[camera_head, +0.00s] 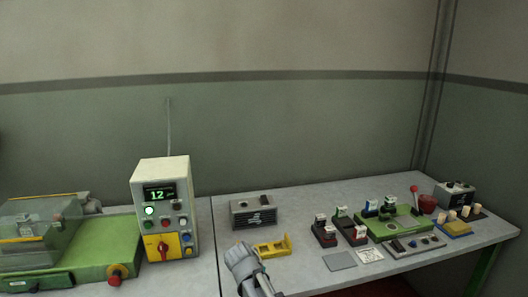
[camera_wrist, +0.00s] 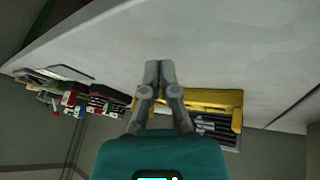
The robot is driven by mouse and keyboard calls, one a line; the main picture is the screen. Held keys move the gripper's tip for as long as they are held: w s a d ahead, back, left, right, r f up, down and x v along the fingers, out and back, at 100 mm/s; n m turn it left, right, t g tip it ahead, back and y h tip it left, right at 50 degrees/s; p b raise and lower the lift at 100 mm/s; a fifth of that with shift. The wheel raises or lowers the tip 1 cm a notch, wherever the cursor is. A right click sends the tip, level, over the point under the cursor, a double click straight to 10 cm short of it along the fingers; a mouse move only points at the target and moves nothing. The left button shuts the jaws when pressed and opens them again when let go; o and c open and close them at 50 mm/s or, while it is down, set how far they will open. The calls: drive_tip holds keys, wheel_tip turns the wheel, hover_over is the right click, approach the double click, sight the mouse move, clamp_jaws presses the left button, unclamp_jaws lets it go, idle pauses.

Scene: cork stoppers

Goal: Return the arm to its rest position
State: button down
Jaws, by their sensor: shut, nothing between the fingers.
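My gripper (camera_wrist: 159,70) is shut and empty in the wrist view, its two grey fingertips side by side. In the head view, a grey part of my arm rises from the bottom edge near the middle of the bench, just left of a yellow holder (camera_head: 272,247). In the wrist view the yellow holder (camera_wrist: 222,97), with dark items beside it, shows to the right of the fingers. Whether the fingers touch anything is not clear, but no object is between them. Several cork stoppers (camera_head: 466,211) stand at the far right of the bench.
A control box (camera_head: 160,205) with a green display and a green machine (camera_head: 90,255) stand at the left. A grey box (camera_head: 253,212) sits behind the yellow holder. A green tray (camera_head: 405,226) and dark blocks (camera_head: 324,236) crowd the right. The bench (camera_head: 300,210) is bare between them.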

drive_tip(key=s+d+g, duration=0.1)
drive_tip(key=d, duration=0.2)
drive_tip(key=s+d+y+p, duration=0.1)
drive_tip(key=s+d, duration=0.1)
drive_tip(key=d, duration=0.1)
drive_tip(key=s+d+n+g+p, duration=0.1)
drive_tip(key=s+d, duration=0.1)
drive_tip(key=d, duration=0.2)
drive_tip(key=shift+s+r+g, duration=0.2)
drive_tip(key=shift+r+g, duration=0.05)
drive_tip(key=shift+g, duration=0.05)
drive_tip(key=s+d+r+n+g+y+p, duration=0.1)
drive_tip(key=s+d+g+y, duration=0.1)
drive_tip(key=s+d, duration=0.5)
drive_tip(key=shift+d+y+p, duration=0.25)
drive_tip(key=shift+y+p, duration=0.15)
drive_tip(key=shift+y, duration=0.1)
